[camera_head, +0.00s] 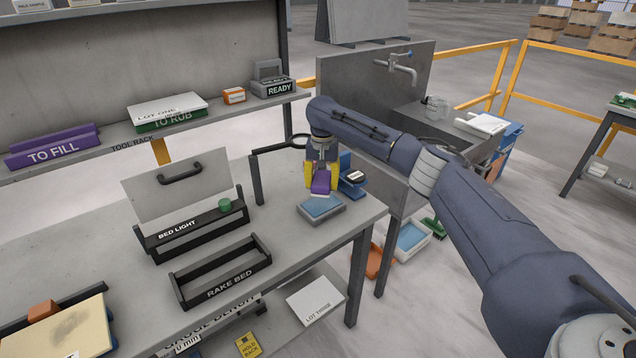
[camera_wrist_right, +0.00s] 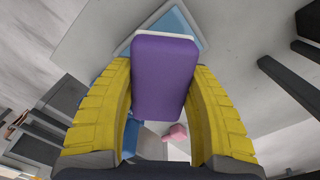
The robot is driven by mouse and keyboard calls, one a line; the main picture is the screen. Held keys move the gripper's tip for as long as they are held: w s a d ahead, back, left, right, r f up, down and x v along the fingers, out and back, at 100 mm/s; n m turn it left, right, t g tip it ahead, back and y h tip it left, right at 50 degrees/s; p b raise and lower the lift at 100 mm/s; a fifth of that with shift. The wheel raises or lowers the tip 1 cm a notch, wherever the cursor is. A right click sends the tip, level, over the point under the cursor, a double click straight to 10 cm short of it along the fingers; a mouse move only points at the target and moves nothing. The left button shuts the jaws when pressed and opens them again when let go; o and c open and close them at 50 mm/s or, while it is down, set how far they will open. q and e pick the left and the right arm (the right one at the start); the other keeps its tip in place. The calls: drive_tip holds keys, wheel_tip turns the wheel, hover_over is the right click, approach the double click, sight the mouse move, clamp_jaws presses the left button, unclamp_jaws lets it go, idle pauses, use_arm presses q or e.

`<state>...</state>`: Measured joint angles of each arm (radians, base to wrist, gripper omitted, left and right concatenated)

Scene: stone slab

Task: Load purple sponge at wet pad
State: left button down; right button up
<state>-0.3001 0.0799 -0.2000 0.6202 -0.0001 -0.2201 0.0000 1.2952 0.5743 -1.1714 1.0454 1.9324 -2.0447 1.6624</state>
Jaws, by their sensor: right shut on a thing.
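The purple sponge (camera_head: 321,182) is held between the yellow fingers of my right gripper (camera_head: 321,176). In the right wrist view the purple sponge (camera_wrist_right: 163,78) fills the space between both yellow fingers (camera_wrist_right: 160,110). The wet pad (camera_head: 321,206) is a blue pad in a grey tray at the right end of the bench. The sponge is just above it in the head view; I cannot tell whether they touch. The wet pad (camera_wrist_right: 180,25) shows partly behind the sponge in the right wrist view. My left gripper is not in view.
A blue holder (camera_head: 350,180) stands right behind the pad. A black ring stand (camera_head: 270,150) is to its left. The rake bed frame (camera_head: 222,272) and bed light frame (camera_head: 195,232) stand farther left. A sink (camera_head: 440,120) is beyond the bench's right side.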

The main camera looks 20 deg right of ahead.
sight(322, 203)
drive_tip(key=shift+f, duration=2.75)
drive_tip(key=shift+f, duration=0.55)
idle(0.5)
drive_tip(key=shift+r, duration=3.55)
